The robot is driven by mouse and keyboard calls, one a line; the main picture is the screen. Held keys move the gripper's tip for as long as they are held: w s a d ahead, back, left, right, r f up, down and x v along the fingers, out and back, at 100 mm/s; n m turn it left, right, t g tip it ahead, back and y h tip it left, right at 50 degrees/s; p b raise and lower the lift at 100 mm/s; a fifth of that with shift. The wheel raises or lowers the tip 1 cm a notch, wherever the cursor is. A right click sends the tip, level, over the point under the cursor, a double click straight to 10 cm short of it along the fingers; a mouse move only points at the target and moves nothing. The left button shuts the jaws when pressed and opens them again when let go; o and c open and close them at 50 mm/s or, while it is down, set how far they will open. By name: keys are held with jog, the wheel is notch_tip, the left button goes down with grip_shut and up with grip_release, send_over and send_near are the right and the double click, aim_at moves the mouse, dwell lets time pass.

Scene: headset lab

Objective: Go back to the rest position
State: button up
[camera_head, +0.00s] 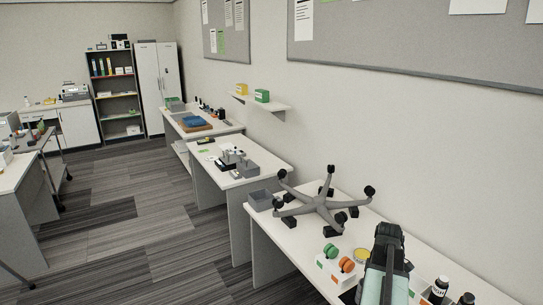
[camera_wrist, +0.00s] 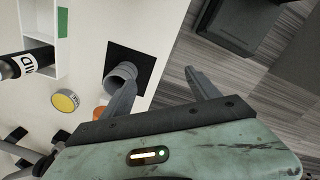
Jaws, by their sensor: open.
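My gripper (camera_wrist: 160,82) shows in the wrist view with its two grey fingers spread apart. Nothing is held between them; the table edge and the floor show in the gap. The left finger overlaps a grey cylindrical part (camera_wrist: 122,72) in the picture, which stands on a black square on the white table; I cannot tell if they touch. In the head view my arm (camera_head: 386,270) is over the near table at the lower right, and the fingertips cannot be made out there.
The near table (camera_head: 290,235) carries a five-legged caster base (camera_head: 320,203), a grey bin (camera_head: 262,200), green and orange knobs (camera_head: 347,264), a yellow-topped tin (camera_head: 361,255) and dark bottles (camera_head: 439,288). More tables line the wall. The carpet floor (camera_head: 150,235) at left is open.

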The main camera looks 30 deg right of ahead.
jog(key=w+a+n, duration=0.2)
jog(key=w+a, duration=0.6)
jog(key=a, duration=0.5)
jog(key=w+a+n, duration=0.2)
jog(key=w+a, duration=0.6)
jog(key=a, duration=0.5)
jog(key=a+m, duration=1.1)
jog(key=a, duration=0.9)
jog(key=shift+w+a, duration=0.3)
jog(key=shift+a, duration=0.05)
jog(key=shift+c, duration=0.3)
